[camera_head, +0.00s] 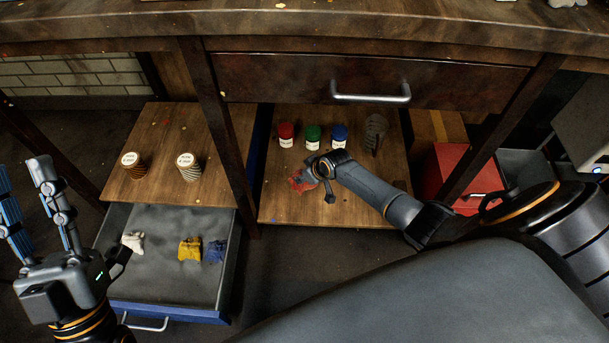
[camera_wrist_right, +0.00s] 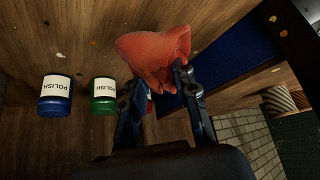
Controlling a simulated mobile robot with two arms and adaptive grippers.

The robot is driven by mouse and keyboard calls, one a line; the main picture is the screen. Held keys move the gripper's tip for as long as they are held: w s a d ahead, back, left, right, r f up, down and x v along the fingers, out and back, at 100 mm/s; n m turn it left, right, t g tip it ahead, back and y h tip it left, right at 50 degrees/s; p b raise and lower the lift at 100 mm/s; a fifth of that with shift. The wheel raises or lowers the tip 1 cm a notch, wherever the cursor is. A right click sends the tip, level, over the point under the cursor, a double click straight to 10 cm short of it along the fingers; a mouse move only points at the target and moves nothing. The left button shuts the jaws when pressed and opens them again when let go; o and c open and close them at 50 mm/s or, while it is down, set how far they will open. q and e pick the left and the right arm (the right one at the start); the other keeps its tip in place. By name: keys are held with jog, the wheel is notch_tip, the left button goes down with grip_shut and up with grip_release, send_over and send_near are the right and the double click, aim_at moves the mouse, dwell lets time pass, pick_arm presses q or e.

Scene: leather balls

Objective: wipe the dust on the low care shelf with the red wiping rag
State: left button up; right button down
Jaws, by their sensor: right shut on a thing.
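The red wiping rag (camera_head: 300,184) is a small crumpled cloth over the left part of the low care shelf (camera_head: 345,208), a brown wooden board. In the right wrist view the rag (camera_wrist_right: 150,52) bunches up at the fingertips. My right gripper (camera_head: 316,172) is shut on it; its fingers (camera_wrist_right: 158,82) also show in the right wrist view. I cannot tell how firmly the rag touches the board. Small pale flecks (camera_wrist_right: 60,55) lie on the wood. My left gripper (camera_head: 20,165) is open and empty at the far left, away from the shelf.
Red (camera_head: 286,134), green (camera_head: 313,136) and blue (camera_head: 340,136) polish jars and a dark brush-like object (camera_head: 375,134) stand at the shelf's back. Table legs flank the shelf. An open drawer (camera_head: 150,285) with colored rags is lower left. A red box (camera_head: 452,178) stands right.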

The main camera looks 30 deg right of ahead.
pick_arm(q)
jog(key=w+f+g+y+p, duration=0.1)
jog(key=w+f+g, duration=0.3)
jog(key=f, duration=0.1)
jog(key=shift+w+d+y, duration=0.2)
jog(key=shift+d+y, duration=0.1)
dwell(0.4)
